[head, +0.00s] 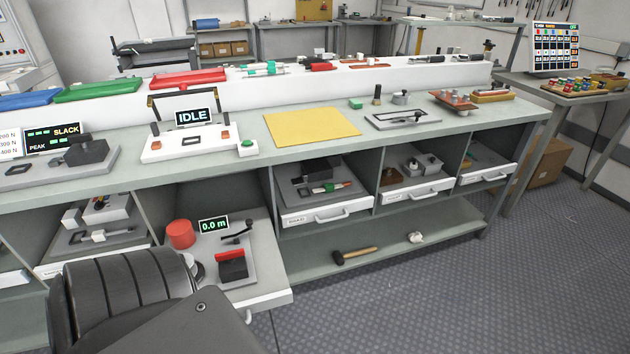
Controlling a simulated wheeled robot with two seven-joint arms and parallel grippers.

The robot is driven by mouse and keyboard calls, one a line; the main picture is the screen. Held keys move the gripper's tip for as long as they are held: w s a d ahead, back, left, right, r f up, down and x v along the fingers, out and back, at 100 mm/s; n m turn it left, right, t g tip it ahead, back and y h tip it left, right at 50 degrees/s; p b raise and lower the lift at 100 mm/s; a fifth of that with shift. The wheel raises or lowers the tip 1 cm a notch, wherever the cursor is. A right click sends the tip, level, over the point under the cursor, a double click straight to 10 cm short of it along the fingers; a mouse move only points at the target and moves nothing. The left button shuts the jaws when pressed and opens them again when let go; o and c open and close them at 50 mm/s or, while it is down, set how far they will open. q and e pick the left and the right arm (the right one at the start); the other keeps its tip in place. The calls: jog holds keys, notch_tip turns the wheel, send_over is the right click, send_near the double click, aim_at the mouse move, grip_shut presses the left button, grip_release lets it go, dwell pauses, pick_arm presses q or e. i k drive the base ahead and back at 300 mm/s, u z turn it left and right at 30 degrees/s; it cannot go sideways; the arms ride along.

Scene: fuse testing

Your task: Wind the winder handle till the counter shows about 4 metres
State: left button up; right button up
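The winder stands on a pulled-out lower shelf below the bench, at the lower left of the middle. Its counter (213,225) reads 0.0 m in green. A black crank-like handle (238,233) stands to the right of the counter. A red drum (180,234) stands to its left. A black block with a red top (232,264) sits in front of the handle on a grey plate. Neither of my grippers shows in the head view.
The bench top (235,127) overhangs the shelf (270,298) from behind. A dark ridged form at lower left hides the shelf's left front. A test unit reading IDLE (190,118) and a yellow mat (312,128) lie above. A mallet (355,256) lies on the under-shelf.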

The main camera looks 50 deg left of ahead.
aim_at(230, 256)
jog(key=z, duration=1.25)
jog(key=k, duration=1.3)
jog(key=u, duration=0.95)
